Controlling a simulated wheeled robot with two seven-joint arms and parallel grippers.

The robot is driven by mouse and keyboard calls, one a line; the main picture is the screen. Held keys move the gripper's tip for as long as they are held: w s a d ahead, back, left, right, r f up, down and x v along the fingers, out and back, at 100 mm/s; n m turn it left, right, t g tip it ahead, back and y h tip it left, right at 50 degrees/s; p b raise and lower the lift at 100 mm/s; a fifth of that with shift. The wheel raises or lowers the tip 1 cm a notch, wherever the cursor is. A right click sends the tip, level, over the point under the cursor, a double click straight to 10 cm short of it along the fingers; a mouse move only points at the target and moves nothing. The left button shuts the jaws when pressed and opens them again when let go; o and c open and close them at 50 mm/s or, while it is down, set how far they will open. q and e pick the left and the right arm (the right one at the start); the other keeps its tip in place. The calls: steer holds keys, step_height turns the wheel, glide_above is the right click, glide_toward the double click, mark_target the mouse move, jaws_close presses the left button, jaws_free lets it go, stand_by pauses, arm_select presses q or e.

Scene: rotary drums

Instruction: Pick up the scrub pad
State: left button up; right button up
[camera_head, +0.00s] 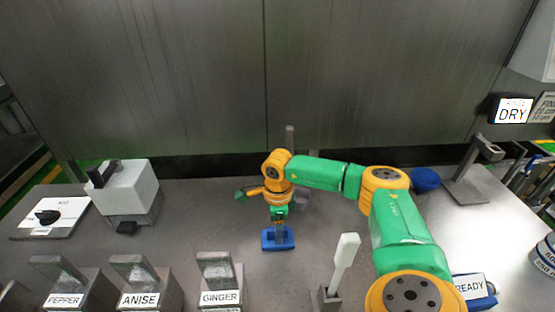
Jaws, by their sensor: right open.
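A small blue block, which looks like the scrub pad (268,243), lies on the grey bench near the middle of the head view. My right gripper (279,231) points straight down directly over it, with its fingertips at the block's upper part. The gripper is open, and part of the block is hidden behind the fingers. I cannot tell whether the fingers touch it. My left gripper is not in view.
Bins labelled PEPPER (64,300), ANISE (140,299) and GINGER (220,297) line the front left. A white paddle (345,252) stands upright right of the block. A grey box (130,188) stands at left, a metal stand (470,178) at right. A metal wall closes the back.

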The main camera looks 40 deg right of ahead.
step_height(320, 180, down, 3)
steer(key=shift+w+d+r+b, duration=0.1)
steer(key=shift+b, duration=0.35)
steer(key=shift+w+d, duration=0.1)
steer(key=shift+w, duration=0.05)
steer(key=shift+r+p, duration=0.2)
steer(key=shift+p, duration=0.1)
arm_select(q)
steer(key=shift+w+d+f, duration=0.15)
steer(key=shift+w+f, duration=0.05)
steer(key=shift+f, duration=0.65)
arm_select(e)
jaws_close()
